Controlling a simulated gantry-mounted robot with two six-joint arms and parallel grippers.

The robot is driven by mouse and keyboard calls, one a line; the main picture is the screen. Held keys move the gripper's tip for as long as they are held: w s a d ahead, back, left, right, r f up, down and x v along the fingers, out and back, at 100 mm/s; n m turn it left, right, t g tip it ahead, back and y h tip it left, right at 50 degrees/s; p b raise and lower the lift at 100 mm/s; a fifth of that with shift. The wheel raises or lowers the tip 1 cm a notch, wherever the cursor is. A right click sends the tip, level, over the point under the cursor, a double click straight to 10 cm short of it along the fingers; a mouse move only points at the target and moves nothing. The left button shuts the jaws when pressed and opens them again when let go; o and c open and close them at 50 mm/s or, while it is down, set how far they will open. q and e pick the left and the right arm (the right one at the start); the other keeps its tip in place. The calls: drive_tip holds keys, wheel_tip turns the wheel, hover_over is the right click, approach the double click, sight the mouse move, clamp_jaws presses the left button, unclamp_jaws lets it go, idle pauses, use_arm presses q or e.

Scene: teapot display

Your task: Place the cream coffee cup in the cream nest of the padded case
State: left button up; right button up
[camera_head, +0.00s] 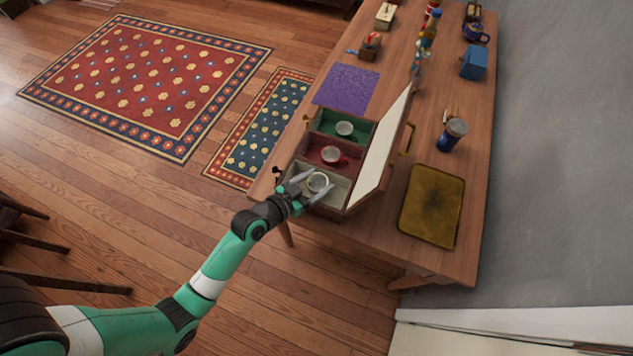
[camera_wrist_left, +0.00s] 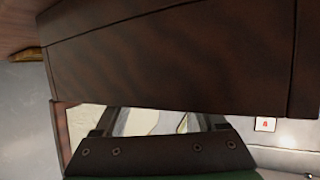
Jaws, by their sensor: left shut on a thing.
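The padded case (camera_head: 289,184) stands open near the table's left edge, its pale-lined lid (camera_head: 385,140) raised on the right. It has a green nest (camera_head: 360,133), a red nest (camera_head: 311,149) and a cream nest (camera_head: 338,190) nearest my arm. My left gripper (camera_head: 316,189) is shut on the cream coffee cup (camera_head: 318,181) at the cream nest, one finger on each side. I cannot tell if the cup touches the nest floor. In the left wrist view the dark case wall (camera_wrist_left: 180,60) hides most of the cup. My right gripper is not in view.
A purple mat (camera_head: 346,87) lies beyond the case; an olive mat (camera_head: 432,206) lies right of the lid. A blue jar (camera_head: 453,135) and blue box (camera_head: 473,62) stand along the right.

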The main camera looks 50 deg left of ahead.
use_arm(q)
drive_tip(key=o, duration=1.1)
drive_tip(key=shift+s+f, duration=0.25)
drive_tip(key=shift+f, duration=0.5)
drive_tip(key=shift+r+p, duration=0.3)
drive_tip(key=shift+p, duration=0.05)
drive_tip(key=shift+w+r+p, duration=0.1)
drive_tip(key=shift+r+p, duration=0.45)
drive_tip(key=shift+r, duration=0.1)
drive_tip(key=p+v, duration=0.2)
drive_tip(key=v, duration=1)
drive_tip(key=shift+r, duration=0.1)
drive_tip(key=shift+w, duration=0.1)
